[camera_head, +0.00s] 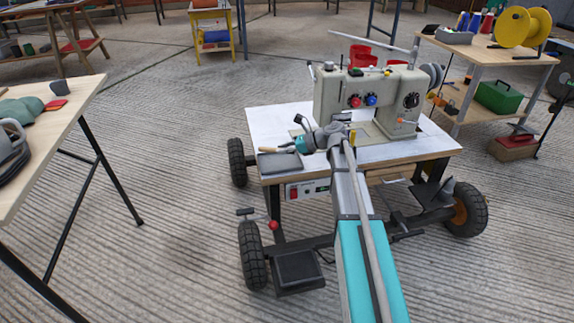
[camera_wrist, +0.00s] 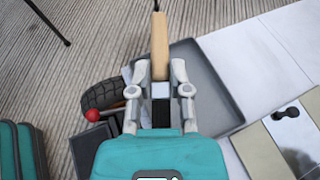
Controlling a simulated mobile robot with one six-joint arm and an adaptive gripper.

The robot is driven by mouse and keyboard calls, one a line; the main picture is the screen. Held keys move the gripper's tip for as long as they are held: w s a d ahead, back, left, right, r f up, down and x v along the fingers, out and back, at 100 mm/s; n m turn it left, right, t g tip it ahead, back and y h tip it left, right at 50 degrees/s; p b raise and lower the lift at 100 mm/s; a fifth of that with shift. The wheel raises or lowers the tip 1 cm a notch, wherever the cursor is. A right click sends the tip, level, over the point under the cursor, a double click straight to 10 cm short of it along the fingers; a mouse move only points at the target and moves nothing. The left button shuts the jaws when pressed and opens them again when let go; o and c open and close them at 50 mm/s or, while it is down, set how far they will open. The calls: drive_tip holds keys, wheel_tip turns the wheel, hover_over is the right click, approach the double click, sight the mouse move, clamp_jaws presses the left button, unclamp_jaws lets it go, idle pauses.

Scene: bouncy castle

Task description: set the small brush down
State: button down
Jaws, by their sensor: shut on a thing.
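The small brush shows in the wrist view as a pale wooden handle (camera_wrist: 160,46) with a dark tip at its far end. My gripper (camera_wrist: 160,76) is shut around it, with one finger on each side. In the head view the brush (camera_head: 268,149) points left from my gripper (camera_head: 294,146), at the left part of the sewing table. A shallow grey tray (camera_wrist: 208,82) lies beneath and to the right of the brush in the wrist view. It also shows in the head view (camera_head: 280,164). I cannot tell whether the brush touches the tray.
A beige sewing machine (camera_head: 345,90) stands on the wheeled table, right of my gripper. The white tabletop (camera_head: 265,122) has bare room behind the tray. A wooden table (camera_head: 60,115) stands at left, and a shelf with a yellow reel (camera_head: 522,27) at right.

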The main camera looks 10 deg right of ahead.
sight(286, 163)
drive_tip(key=shift+w+d+f+b, duration=0.3)
drive_tip(key=shift+w+f+b, duration=0.1)
drive_tip(key=shift+f, duration=0.2)
drive_tip(key=shift+w+d+f+b, duration=0.3)
drive_tip(key=shift+w+f+b, duration=0.1)
drive_tip(key=shift+f, duration=0.2)
drive_tip(key=shift+w+d+f+b, duration=0.25)
drive_tip(key=shift+w+f+b, duration=0.15)
drive_tip(key=shift+f+b, duration=1.6)
drive_tip(key=shift+s+f, duration=0.1)
drive_tip(key=shift+f, duration=0.05)
drive_tip(key=c, duration=0.6)
unclamp_jaws()
drive_tip(key=shift+r, duration=0.25)
